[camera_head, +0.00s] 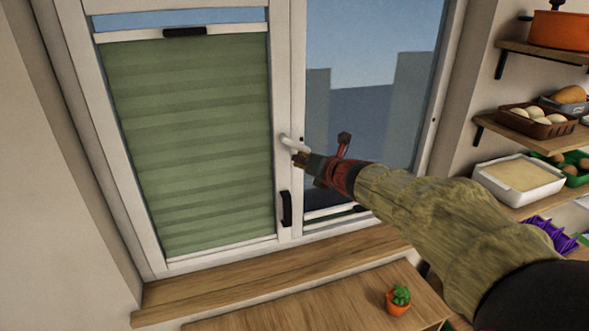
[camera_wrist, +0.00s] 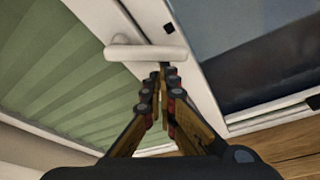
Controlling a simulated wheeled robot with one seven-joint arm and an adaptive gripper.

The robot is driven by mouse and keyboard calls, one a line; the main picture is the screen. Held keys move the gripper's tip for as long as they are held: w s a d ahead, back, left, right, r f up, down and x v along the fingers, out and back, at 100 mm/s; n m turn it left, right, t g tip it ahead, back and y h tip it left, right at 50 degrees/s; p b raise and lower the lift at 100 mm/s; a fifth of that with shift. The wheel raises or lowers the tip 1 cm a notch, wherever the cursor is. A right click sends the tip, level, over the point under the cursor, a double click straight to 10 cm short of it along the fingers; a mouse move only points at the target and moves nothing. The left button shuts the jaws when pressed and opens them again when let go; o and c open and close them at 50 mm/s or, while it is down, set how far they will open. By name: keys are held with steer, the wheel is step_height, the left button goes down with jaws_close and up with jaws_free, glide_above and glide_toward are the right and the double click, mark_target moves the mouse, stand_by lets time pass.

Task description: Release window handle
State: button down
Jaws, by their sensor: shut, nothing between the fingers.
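The white window handle (camera_head: 291,144) sits on the middle frame between the two window panes. It also shows in the wrist view (camera_wrist: 145,52), lying crosswise just beyond my fingertips. My gripper (camera_head: 299,160) is at the handle in the head view, coming from the lower right. In the wrist view my gripper (camera_wrist: 160,72) has its fingertips together, with nothing between them. The tips are just below the handle's bar; I cannot tell whether they touch it. The window (camera_head: 287,70) has a green pleated blind over its left pane.
A black pull (camera_head: 286,209) is on the frame below the handle. A wooden sill (camera_head: 250,277) runs under the window. Shelves with a white tray (camera_head: 519,183) and food are at the right.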

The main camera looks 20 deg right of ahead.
steer(key=shift+d+r+n+h+b, duration=0.35)
steer(key=shift+d+r+n+h, duration=0.2)
steer(key=shift+n, duration=0.6)
steer(key=shift+d+r+n+h+b, duration=0.3)
steer(key=shift+d+r+n+h, duration=0.25)
steer(key=shift+n, duration=0.6)
steer(key=shift+r, duration=0.15)
steer(key=shift+a, duration=0.1)
glide_toward(304, 150)
step_height(304, 150, down, 3)
steer(key=s, duration=0.2)
steer(key=shift+b, duration=0.5)
